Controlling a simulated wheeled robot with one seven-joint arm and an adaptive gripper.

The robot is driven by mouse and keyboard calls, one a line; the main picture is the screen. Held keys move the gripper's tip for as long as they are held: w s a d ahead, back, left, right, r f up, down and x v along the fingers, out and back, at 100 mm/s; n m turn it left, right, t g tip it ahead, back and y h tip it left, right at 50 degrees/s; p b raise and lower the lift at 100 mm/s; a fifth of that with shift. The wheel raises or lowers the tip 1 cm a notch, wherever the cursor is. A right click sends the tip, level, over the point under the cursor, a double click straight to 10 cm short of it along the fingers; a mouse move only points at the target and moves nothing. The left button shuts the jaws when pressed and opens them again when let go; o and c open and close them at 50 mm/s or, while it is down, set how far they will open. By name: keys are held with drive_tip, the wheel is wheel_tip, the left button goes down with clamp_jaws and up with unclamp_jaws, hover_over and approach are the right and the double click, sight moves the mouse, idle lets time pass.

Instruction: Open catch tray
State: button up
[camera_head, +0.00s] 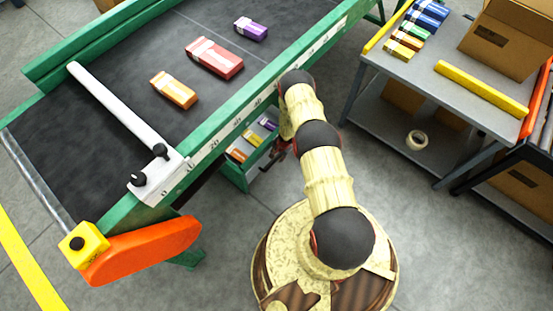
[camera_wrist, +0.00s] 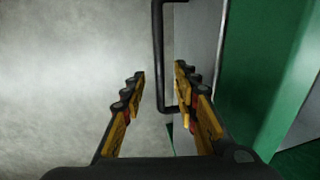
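My gripper (camera_head: 275,152) is low beside the tray's right side in the head view, mostly hidden by the arm. In the wrist view my gripper (camera_wrist: 160,75) is open, with yellow and black fingers on either side of a black bar handle (camera_wrist: 157,35). The handle stands in front of a grey panel (camera_wrist: 203,40). I see a gap between the left finger and the bar; contact on the right is unclear.
The conveyor (camera_head: 110,120) with its green rail is above the tray and carries orange, red and purple boxes. An orange guard (camera_head: 145,250) sticks out at its near end. A grey cart (camera_head: 450,95) stands to the right. The floor between them is open.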

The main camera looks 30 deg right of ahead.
sight(276, 159)
drive_tip(key=shift+w+a+f+b, duration=0.15)
drive_tip(key=shift+f+b, duration=0.15)
drive_tip(key=shift+f, duration=0.5)
drive_tip(key=shift+w+d+f+b, duration=0.15)
drive_tip(key=shift+f+b, duration=0.15)
drive_tip(key=shift+f, duration=0.5)
drive_tip(key=shift+a, duration=0.1)
drive_tip(key=shift+c, duration=0.7)
clamp_jaws()
